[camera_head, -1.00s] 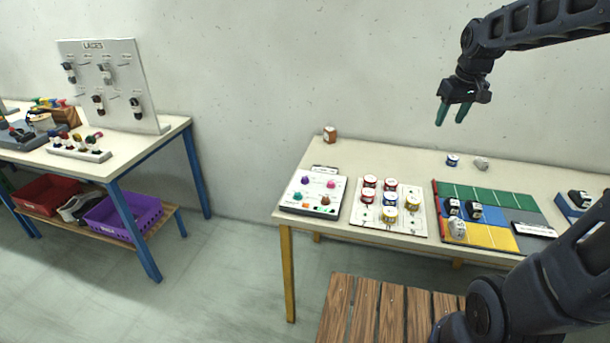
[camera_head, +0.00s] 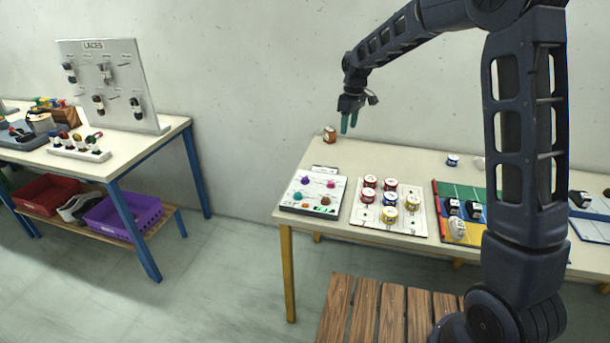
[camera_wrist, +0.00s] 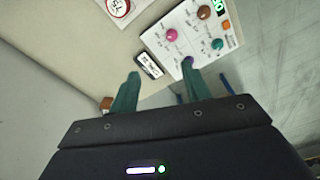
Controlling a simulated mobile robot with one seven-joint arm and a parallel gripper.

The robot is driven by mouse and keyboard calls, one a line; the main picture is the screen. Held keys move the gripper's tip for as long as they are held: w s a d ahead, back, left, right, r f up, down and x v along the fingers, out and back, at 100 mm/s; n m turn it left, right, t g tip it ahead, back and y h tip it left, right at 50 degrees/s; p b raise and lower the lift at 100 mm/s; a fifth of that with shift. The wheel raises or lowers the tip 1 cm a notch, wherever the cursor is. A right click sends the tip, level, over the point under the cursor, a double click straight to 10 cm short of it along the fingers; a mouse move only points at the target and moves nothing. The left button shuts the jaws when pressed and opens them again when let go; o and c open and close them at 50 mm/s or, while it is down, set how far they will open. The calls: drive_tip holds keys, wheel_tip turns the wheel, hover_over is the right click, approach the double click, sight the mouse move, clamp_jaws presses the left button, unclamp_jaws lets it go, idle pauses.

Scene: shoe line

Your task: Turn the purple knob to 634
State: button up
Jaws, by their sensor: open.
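The purple knob (camera_head: 304,181) is at the back left of a white control panel (camera_head: 285,203) on the right table. In the wrist view the purple knob (camera_wrist: 187,60) shows just past the right fingertip, which partly covers it. The panel's green display (camera_wrist: 220,5) is cut off at the top edge there, and its number is too small to read in the head view. My gripper (camera_head: 349,124) is open and empty, with teal fingers pointing down, above and behind the panel. The open fingers also show in the wrist view (camera_wrist: 160,75).
The panel also carries a pink knob (camera_wrist: 172,34), a brown knob (camera_wrist: 205,12) and a teal knob (camera_wrist: 217,44). A dark label plate (camera_wrist: 148,65) lies beside it. A small brown box (camera_head: 329,134) stands behind; several round tins (camera_head: 390,199) stand to the right.

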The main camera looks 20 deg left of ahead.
sight(305, 178)
drive_tip(key=a+f+n+g, duration=0.1)
drive_tip(key=a+f+n, duration=0.3)
drive_tip(key=a+f, duration=1.05)
drive_tip(key=shift+h, duration=0.3)
drive_tip(key=f, duration=0.3)
drive_tip(key=a+f, duration=0.1)
drive_tip(key=f, duration=0.5)
drive_tip(key=shift+s+a+f, duration=0.1)
drive_tip(key=shift+s+a, duration=0.05)
drive_tip(key=shift+s, duration=0.2)
drive_tip(key=c, duration=1)
